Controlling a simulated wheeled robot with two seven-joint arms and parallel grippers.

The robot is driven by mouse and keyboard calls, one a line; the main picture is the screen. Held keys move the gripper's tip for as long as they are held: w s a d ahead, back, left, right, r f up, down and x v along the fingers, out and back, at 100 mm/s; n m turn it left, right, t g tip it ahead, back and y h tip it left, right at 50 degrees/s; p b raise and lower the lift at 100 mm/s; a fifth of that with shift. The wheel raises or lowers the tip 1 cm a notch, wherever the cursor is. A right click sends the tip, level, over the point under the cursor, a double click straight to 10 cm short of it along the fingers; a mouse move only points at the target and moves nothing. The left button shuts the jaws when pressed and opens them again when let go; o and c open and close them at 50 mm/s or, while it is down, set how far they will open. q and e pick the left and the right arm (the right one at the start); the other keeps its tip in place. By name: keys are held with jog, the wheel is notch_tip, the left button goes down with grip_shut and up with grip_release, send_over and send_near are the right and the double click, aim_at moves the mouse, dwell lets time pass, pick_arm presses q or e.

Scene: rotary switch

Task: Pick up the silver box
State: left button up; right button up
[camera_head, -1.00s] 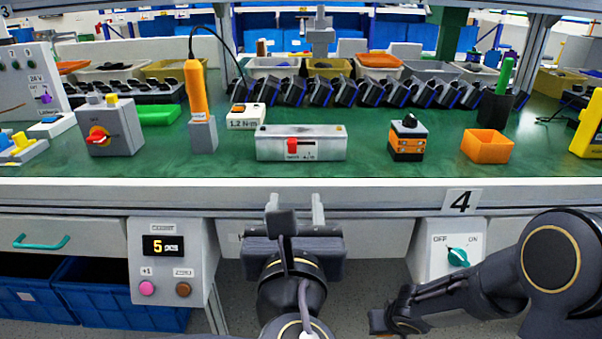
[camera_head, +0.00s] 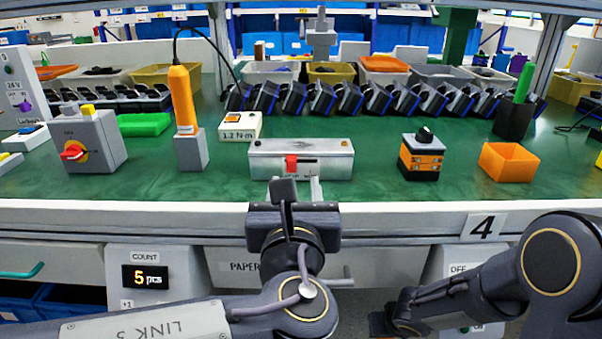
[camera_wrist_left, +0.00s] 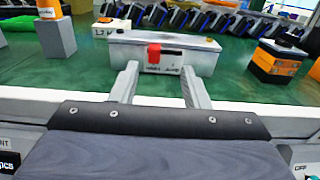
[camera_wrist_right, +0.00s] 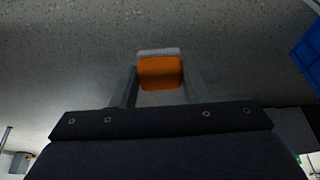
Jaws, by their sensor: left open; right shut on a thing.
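The silver box (camera_head: 318,165), a long grey metal case with a red slider on its front, stands on the green bench top near the front edge. My left gripper (camera_head: 298,186) is at the bench edge just in front of it, pointing at it. In the left wrist view, the left gripper (camera_wrist_left: 160,85) is open and empty, with the box (camera_wrist_left: 180,57) ahead, beyond its fingertips. In the right wrist view, my right gripper (camera_wrist_right: 160,82) is shut on a small orange and grey block (camera_wrist_right: 160,73). In the head view, this arm is low at the right.
Left of the box stand an orange screwdriver in a grey stand (camera_head: 191,150) and a switch box with a red knob (camera_head: 88,140). To the right are an orange and black stacked block (camera_head: 421,157) and an orange bin (camera_head: 508,162). The bench's white front edge (camera_head: 130,217) runs below.

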aim_at(291, 161)
pick_arm(q)
jog(key=w, duration=0.5)
jog(key=w+a+b, duration=0.1)
jog(key=w, duration=0.1)
jog(key=shift+w+f, duration=0.1)
jog(key=shift+f, duration=0.05)
jog(key=shift+w+d, duration=0.1)
jog(key=shift+w, duration=0.35)
grip_shut()
